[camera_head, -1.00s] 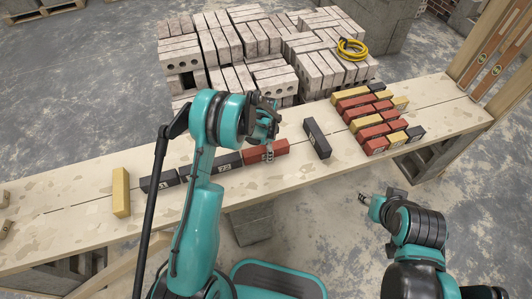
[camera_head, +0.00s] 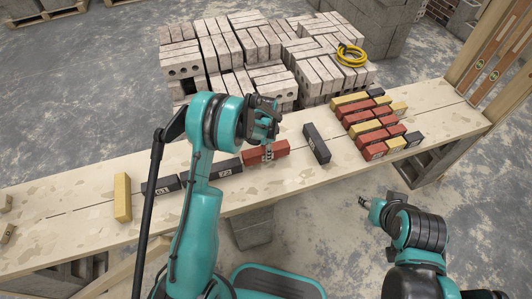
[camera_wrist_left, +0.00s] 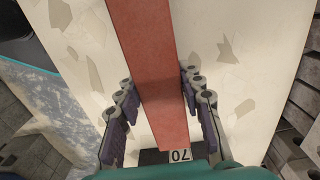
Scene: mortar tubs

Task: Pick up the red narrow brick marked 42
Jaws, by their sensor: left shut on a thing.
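A red narrow brick (camera_head: 272,152) lies on the wooden bench, at the right end of a row with two dark bricks. I cannot read a number on it. My left gripper (camera_head: 268,152) is over it from above, shut on it. In the left wrist view the red brick (camera_wrist_left: 157,60) runs between the two fingers of the left gripper (camera_wrist_left: 158,82), with a finger against each side. My right gripper (camera_head: 364,201) is in front of the bench, small and partly turned away; its jaws cannot be made out.
A single dark brick (camera_head: 317,144) lies to the right. Beyond it is a block of red, yellow and dark bricks (camera_head: 366,126). Pale block stacks (camera_head: 240,45) stand behind the bench.

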